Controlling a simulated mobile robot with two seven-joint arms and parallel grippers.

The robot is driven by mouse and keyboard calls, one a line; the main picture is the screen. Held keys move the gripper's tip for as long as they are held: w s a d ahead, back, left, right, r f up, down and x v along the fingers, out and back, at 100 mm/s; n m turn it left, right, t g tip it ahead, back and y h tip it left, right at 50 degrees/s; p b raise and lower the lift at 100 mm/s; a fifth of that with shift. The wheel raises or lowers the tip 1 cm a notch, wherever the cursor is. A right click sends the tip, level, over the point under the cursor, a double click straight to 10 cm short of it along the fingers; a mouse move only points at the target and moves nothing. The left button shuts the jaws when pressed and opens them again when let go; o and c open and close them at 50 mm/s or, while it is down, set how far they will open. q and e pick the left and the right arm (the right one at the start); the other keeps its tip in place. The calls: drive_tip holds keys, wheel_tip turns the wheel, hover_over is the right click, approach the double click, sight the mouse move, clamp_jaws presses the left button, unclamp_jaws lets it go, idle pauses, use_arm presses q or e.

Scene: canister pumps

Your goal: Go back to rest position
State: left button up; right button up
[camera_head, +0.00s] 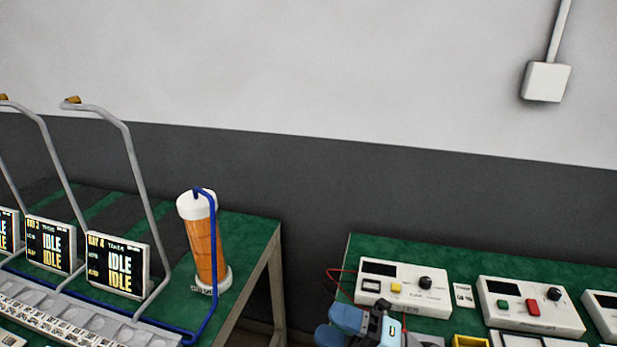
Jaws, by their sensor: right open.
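My right gripper (385,312) shows at the bottom edge, blue and black, in front of the right-hand table. It is open. Its lower part and arm are cut off by the frame, and I cannot see anything between its fingers. My left gripper is not in view. An orange canister (206,250) with white ends stands upright on the left table, with a blue hose running from its top down to the front.
The left green table (252,240) carries IDLE screens (117,265) and bent grey poles (135,165). The right green table (372,248) carries white instrument boxes (530,306) and a yellow container (470,341). A gap separates the tables. A wall box (546,82) hangs upper right.

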drive_tip(key=s+d+f+m+t+h, duration=0.1)
drive_tip(key=d+f+m+t+h, duration=0.5)
drive_tip(key=m, duration=0.5)
drive_tip(key=d+f+m+t+h, duration=0.4)
drive_tip(key=f+m+h, duration=0.4)
drive_tip(key=m, duration=0.4)
drive_tip(key=s+d+f+m+g+h, duration=0.4)
drive_tip(key=s+f+m, duration=0.3)
drive_tip(key=s+f, duration=0.45)
use_arm(q)
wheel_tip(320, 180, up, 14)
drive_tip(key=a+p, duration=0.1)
drive_tip(key=p, duration=1.5)
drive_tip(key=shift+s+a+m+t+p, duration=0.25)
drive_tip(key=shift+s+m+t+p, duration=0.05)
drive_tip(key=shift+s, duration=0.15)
use_arm(e)
wheel_tip(320, 180, up, 14)
drive_tip(key=d+g, duration=0.1)
drive_tip(key=shift+s+d+f+n, duration=0.2)
drive_tip(key=shift+s+n, duration=0.05)
drive_tip(key=shift+n, duration=0.05)
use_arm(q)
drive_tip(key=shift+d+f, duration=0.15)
use_arm(e)
drive_tip(key=shift+f, duration=0.1)
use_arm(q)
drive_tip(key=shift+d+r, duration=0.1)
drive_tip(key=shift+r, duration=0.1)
